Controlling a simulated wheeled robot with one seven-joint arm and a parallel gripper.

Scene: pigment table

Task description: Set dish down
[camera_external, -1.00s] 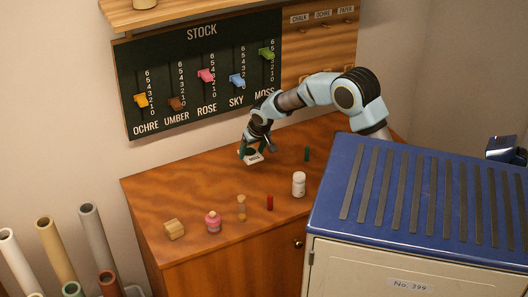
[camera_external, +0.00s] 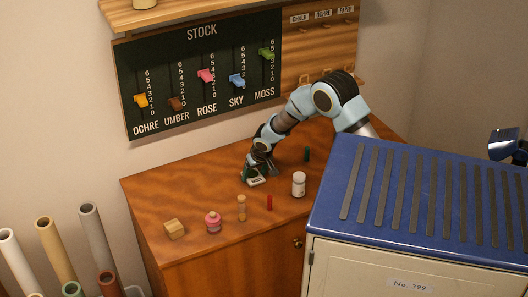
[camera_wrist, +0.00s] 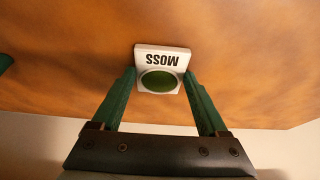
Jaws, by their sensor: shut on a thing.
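The dish is a small white block with a round green well and the label "MOSS"; the dish (camera_wrist: 163,59) is upside down in the wrist view, between the green fingers. My gripper (camera_wrist: 161,82) is shut on its sides. In the external view the dish (camera_external: 256,182) is low at the table, beneath my gripper (camera_external: 256,177), and partly hidden by the fingers. I cannot tell whether its underside touches the wooden table (camera_external: 190,200).
A white bottle (camera_external: 299,184) stands just right of the dish. A red stick (camera_external: 269,202), a corked vial (camera_external: 241,208), a pink jar (camera_external: 212,222) and a wooden block (camera_external: 174,229) line the front. A green stick (camera_external: 307,154) stands behind.

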